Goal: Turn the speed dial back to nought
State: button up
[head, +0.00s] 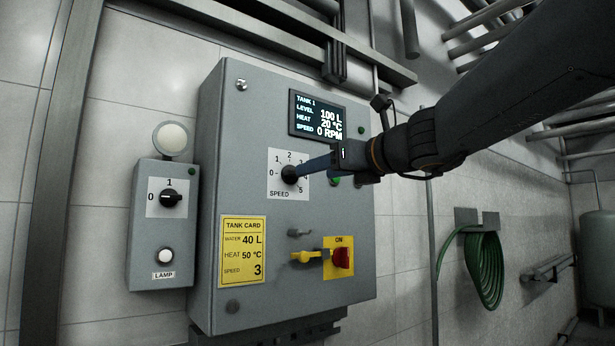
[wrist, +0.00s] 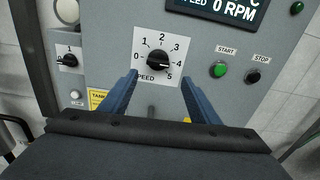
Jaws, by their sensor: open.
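The speed dial (head: 289,174) is a black knob on a white scale plate marked 0 to 5, on the front of a grey control box. In the wrist view the dial (wrist: 157,59) shows whole, and its pale pointer mark seems to face right, near the 4. My gripper (head: 307,167) reaches in from the right in the head view, its blue fingers close to the dial. In the wrist view my gripper (wrist: 158,77) is open and empty, one finger either side just below the dial. I cannot tell whether a finger touches it. The display (head: 318,117) reads speed 0 RPM.
A green start button (wrist: 219,70) and black stop button (wrist: 253,76) sit right of the dial. Below are a yellow tank card (head: 243,249) and a red switch (head: 342,258) with a yellow piece beside it. A lamp box (head: 160,225) stands left.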

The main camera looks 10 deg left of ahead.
aim_at(293, 174)
jog(key=r+p+x, duration=0.1)
jog(key=p+x, duration=0.1)
jog(key=x, duration=0.6)
jog(key=shift+s, duration=0.25)
jog(key=shift+a+r, duration=0.1)
jog(key=shift+a, duration=0.05)
